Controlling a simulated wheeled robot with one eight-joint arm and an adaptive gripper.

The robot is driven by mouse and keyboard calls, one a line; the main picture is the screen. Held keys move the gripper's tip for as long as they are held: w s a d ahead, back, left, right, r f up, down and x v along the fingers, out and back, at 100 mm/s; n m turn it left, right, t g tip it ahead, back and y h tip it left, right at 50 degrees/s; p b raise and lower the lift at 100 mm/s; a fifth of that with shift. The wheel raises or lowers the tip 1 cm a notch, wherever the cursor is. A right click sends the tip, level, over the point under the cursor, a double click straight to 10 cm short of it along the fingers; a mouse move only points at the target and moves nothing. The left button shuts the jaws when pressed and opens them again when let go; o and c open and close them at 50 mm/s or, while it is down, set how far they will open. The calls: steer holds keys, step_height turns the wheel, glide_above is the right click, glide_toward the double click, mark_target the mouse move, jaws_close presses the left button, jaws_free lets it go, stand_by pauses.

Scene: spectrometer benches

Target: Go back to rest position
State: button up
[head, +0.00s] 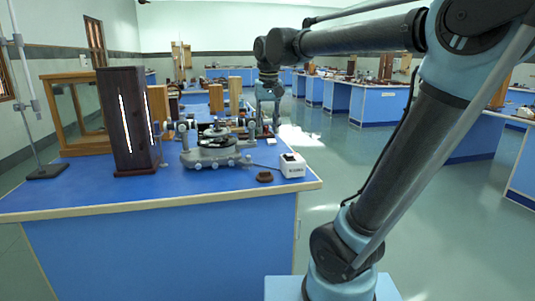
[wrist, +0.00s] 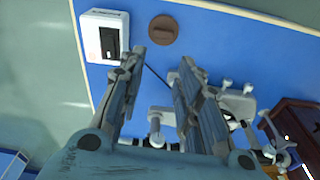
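My gripper (head: 267,123) points down over the right end of the blue bench (head: 150,190), beyond the spectrometer (head: 215,148). In the wrist view my gripper (wrist: 160,63) has its two fingers apart. Only blue bench top and a thin dark cord show between them, so it is empty. The spectrometer is partly hidden behind the fingers in the wrist view. My arm reaches across the upper right of the head view.
A white box (head: 292,165) and a round brown piece (head: 264,177) lie near the bench's right corner. A tall dark lamp housing (head: 128,120), a glass-sided wooden case (head: 75,112) and a metal stand (head: 46,171) are at left. Open floor (head: 335,165) lies right of the bench.

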steer(key=s+d+f, duration=0.9)
steer(key=f, duration=0.4)
steer(key=s+d+f+m, duration=0.1)
steer(key=s+d+f, duration=0.8)
steer(key=f, duration=0.4)
steer(key=shift+s+d+m+t, duration=0.2)
steer(key=shift+d+m+t, duration=0.1)
steer(key=shift+d, duration=0.25)
steer(key=shift+w+f, duration=0.2)
steer(key=shift+w, duration=0.2)
steer(key=shift+o, duration=0.4)
